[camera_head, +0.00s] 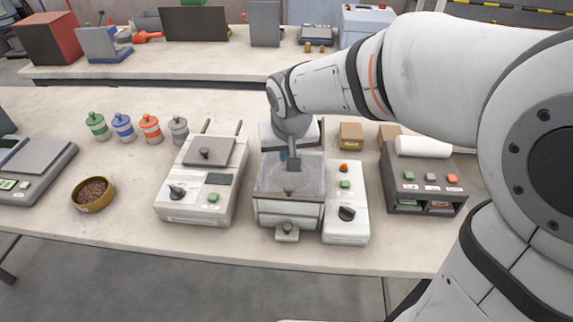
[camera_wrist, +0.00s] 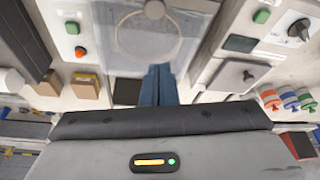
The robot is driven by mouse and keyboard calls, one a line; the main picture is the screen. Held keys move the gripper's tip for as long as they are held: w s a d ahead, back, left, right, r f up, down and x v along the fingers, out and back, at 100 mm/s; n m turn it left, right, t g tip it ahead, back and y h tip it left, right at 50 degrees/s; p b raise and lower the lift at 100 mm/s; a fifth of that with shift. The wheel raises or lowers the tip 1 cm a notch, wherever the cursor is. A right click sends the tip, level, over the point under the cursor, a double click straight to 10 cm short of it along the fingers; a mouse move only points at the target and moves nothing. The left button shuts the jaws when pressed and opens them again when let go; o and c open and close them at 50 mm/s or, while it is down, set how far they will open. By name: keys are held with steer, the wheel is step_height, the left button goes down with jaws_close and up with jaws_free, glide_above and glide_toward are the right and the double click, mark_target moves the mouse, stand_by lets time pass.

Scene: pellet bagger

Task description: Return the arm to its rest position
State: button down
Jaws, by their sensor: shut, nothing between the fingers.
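My arm reaches in from the right in the head view. My gripper (camera_head: 292,162) hangs fingers-down above the clear-lidded chamber (camera_head: 262,187) of the middle machine. In the wrist view my gripper (camera_wrist: 158,80) shows its two dark blue fingers pressed together, with nothing between them. The chamber lid shows beyond the fingertips in the wrist view (camera_wrist: 130,45). I cannot tell whether the fingertips touch the lid. My wrist hides the back of the chamber.
A white machine (camera_head: 196,190) with a grey lid stands left. A control box (camera_head: 346,222) adjoins the chamber. A grey unit with a white roll (camera_head: 424,147) stands right. Cardboard boxes (camera_head: 350,135) stand behind. A pellet bowl (camera_head: 93,194) and several lidded canisters (camera_head: 122,127) are at left.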

steer(key=s+d+r+m, duration=0.1)
steer(key=s+d+m, duration=0.1)
steer(key=s+d, duration=1.2)
steer(key=d, duration=0.4)
steer(key=shift+s+m+g+h, duration=0.3)
steer(key=shift+s+g+h, duration=0.05)
steer(key=shift+g+h, duration=0.05)
steer(key=c, duration=2.2)
jaws_free()
